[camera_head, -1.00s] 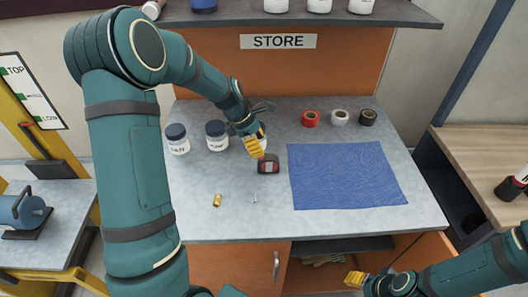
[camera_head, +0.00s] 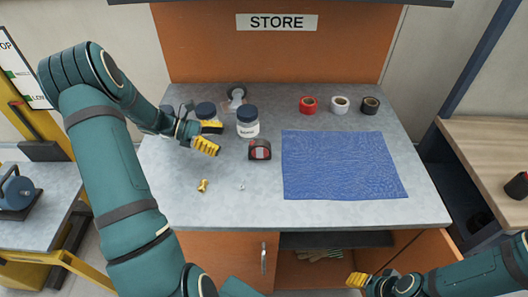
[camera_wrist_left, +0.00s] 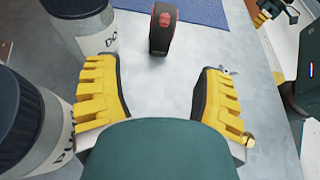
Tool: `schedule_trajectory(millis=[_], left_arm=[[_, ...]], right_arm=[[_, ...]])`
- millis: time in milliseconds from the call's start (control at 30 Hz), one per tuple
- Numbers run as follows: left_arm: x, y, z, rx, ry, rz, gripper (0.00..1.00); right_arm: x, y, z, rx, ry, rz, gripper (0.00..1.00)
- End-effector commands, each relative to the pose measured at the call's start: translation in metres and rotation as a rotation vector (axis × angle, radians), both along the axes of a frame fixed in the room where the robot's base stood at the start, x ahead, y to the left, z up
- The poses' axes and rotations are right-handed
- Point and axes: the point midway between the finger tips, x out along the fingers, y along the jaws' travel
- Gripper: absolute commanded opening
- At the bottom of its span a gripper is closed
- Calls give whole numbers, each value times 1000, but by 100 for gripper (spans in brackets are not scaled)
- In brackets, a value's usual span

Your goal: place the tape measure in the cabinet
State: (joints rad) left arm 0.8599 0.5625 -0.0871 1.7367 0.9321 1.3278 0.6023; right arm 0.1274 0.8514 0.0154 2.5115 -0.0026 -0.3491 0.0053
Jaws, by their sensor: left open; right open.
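The tape measure (camera_head: 260,149), dark with a red and pale face, stands on the grey worktop just left of the blue mat. It also shows in the left wrist view (camera_wrist_left: 163,28), beyond and between the fingertips, untouched. My left gripper (camera_head: 208,136) is open and empty, a short way left of it, with yellow fingers pointing towards it. The open fingers also show in the left wrist view (camera_wrist_left: 160,72). The cabinet (camera_head: 335,268) below the worktop is open at its right part, with gloves inside. My right gripper (camera_head: 357,280) is open and empty in front of that opening.
White jars with dark lids, including one (camera_head: 247,122), stand close behind and beside my left gripper. A brass fitting (camera_head: 203,185) lies in front. The blue mat (camera_head: 343,165) is bare. Tape rolls (camera_head: 340,105) stand at the back. The open cabinet door (camera_head: 438,252) is at right.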

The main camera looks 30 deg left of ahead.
Motion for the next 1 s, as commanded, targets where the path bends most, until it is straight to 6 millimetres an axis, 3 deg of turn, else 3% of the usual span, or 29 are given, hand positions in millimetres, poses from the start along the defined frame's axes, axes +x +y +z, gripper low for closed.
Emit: schedule_trajectory(millis=[400, 733, 1000], left_arm=[[34, -57, -27, -1, 1, -5, 69], [44, -74, -33, 1, 1, -4, 69], [62, -105, -44, 0, 2, -6, 69]], right_arm=[[2, 0, -10, -1, -5, -1, 47], [3, 0, -13, -1, -6, -1, 47], [4, 0, -22, -1, -10, -3, 47]])
